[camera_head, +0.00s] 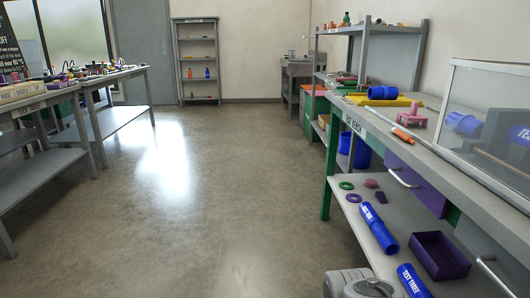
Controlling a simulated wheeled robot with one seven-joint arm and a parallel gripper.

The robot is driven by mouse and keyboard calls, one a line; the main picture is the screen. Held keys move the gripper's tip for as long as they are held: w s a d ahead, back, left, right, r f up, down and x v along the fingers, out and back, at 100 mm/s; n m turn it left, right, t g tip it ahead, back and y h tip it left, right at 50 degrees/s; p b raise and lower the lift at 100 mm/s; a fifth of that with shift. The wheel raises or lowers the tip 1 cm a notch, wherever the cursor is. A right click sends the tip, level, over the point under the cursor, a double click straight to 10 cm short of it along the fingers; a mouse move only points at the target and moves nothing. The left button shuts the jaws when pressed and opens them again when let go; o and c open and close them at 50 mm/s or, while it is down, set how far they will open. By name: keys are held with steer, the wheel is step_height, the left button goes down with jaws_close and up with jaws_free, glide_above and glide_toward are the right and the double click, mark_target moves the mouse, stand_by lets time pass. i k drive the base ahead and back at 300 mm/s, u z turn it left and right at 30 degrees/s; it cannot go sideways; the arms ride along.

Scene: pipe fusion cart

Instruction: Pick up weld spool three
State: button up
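Several blue cylindrical spools are in view. One lies on the lower shelf at the bottom edge, with white lettering that seems to read "TEST THREE" (412,281); its near end is cut off. A longer blue spool (378,228) with white lettering too small to read surely lies behind it on the same shelf. Another blue spool (382,92) sits on a yellow piece on the bench top. Two more, one of them a blue spool (463,124), show behind the clear panel. None is plainly marked as weld spool three. My gripper is not in view.
The right bench (440,152) has a purple drawer (414,180) with a handle. A purple open bin (440,256) and small rings lie on its lower shelf (345,222). A clear-sided case (490,90) stands on top. The floor (220,190) in the middle is clear.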

mark_target(383, 92)
steer(key=u, duration=0.35)
steer(key=i, duration=2.55)
steer(key=z, duration=0.2)
